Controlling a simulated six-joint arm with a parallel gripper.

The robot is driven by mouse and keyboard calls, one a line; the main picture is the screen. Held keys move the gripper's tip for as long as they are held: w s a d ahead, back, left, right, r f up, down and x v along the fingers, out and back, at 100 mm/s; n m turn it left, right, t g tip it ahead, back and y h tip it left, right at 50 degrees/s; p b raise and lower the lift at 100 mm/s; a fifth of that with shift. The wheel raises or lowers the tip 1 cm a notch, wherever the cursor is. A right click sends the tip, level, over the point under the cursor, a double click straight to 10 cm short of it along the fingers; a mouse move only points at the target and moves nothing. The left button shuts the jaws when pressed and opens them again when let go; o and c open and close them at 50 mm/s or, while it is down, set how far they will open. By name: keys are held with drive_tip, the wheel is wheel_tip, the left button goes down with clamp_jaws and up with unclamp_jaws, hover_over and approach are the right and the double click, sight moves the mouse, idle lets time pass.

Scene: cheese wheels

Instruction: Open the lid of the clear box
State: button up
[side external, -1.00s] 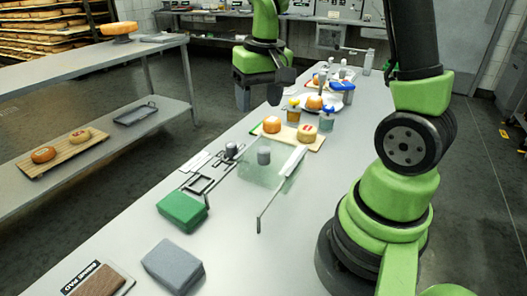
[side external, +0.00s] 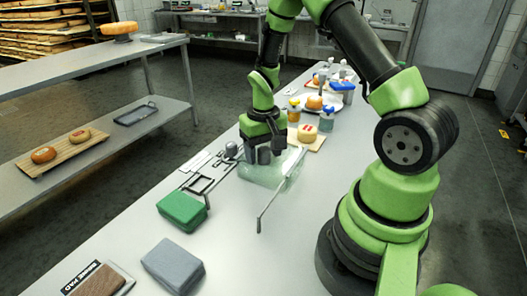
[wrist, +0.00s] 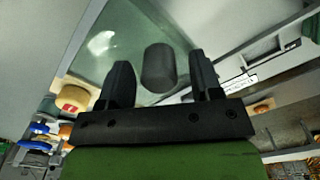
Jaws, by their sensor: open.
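The clear box (side external: 266,177) stands on the bench, pale green and see-through, with a clear lid (wrist: 110,48) on top. A grey cylindrical knob (wrist: 158,68) stands up from the lid. My gripper (side external: 264,157) is low over the box, with its fingers around the knob. In the wrist view the knob lies between the two black fingers, with a visible gap on each side. The lid looks flat on the box. My gripper partly hides the knob and the box's far side in the side view.
A green block (side external: 182,211) and a grey block (side external: 173,265) lie toward the near left. A metal frame (side external: 205,178) is left of the box. The bench front of the box is mostly clear.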

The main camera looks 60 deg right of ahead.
drive_tip(key=shift+f, duration=0.2)
clamp_jaws()
drive_tip(key=a, duration=1.2)
unclamp_jaws()
drive_tip(key=shift+d, duration=0.1)
drive_tip(key=shift+r, duration=0.15)
wheel_tip(320, 180, up, 10)
